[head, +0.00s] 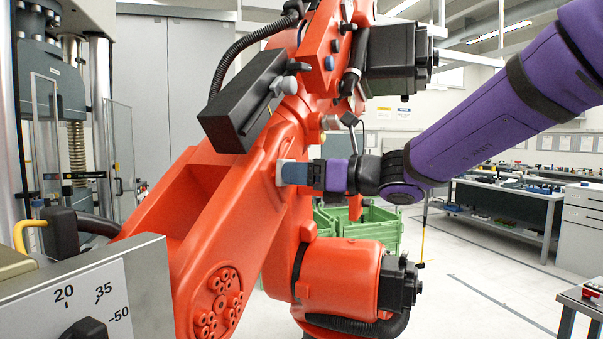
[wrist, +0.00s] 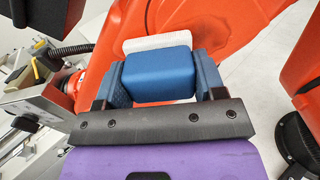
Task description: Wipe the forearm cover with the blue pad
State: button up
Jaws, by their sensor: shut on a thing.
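The blue pad (head: 295,174) has a white face (head: 280,173) on its far side. My gripper (head: 307,174) is shut on the pad, with one finger on each side of it. In the wrist view the pad (wrist: 158,76) sits between the fingers, and the white layer (wrist: 143,44) shows beyond it. The white face points at the large orange robot's arm (head: 236,180) and lies very close to it. I cannot tell whether they touch. Which orange panel is the forearm cover is not clear; smooth orange casing (wrist: 215,22) lies just beyond the pad.
A black box (head: 240,100) and a black hose (head: 232,60) sit on the orange robot above the pad. An orange motor housing (head: 338,275) is below. Green crates (head: 372,228) stand behind. A grey control panel (head: 95,295) is at front left.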

jog(key=shift+v, duration=2.95)
jog(key=shift+d, duration=0.1)
jog(key=v, duration=0.2)
jog(key=shift+s+d, duration=0.15)
jog(key=shift+d, duration=0.25)
jog(key=x, duration=0.7)
jog(key=shift+x, duration=1.05)
